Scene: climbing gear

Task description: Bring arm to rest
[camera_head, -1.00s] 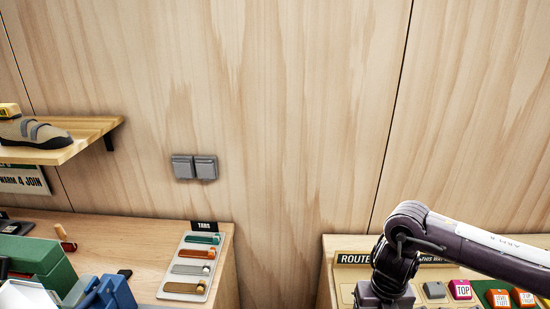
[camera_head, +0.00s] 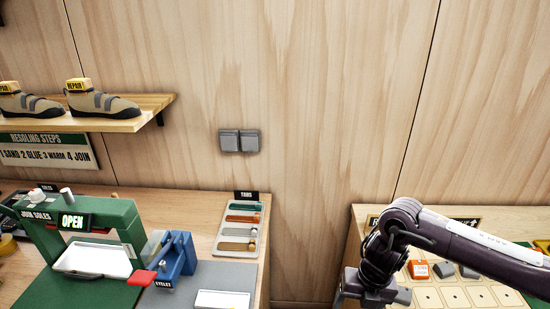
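My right arm (camera_head: 470,245) comes in from the right edge and bends down at its wrist over the left end of the right-hand bench. My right gripper (camera_head: 370,292) hangs at the bottom of the view, partly cut off by the picture edge. Its fingertips are not clear, so I cannot tell if it is open or shut. No part of my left arm or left gripper shows.
A left bench holds a green sole-joining press (camera_head: 125,215) marked OPEN, a blue eyelet tool (camera_head: 178,255) and a tabs tray (camera_head: 238,230). A shelf (camera_head: 130,115) with shoes hangs above. A gap separates it from the right bench (camera_head: 340,240).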

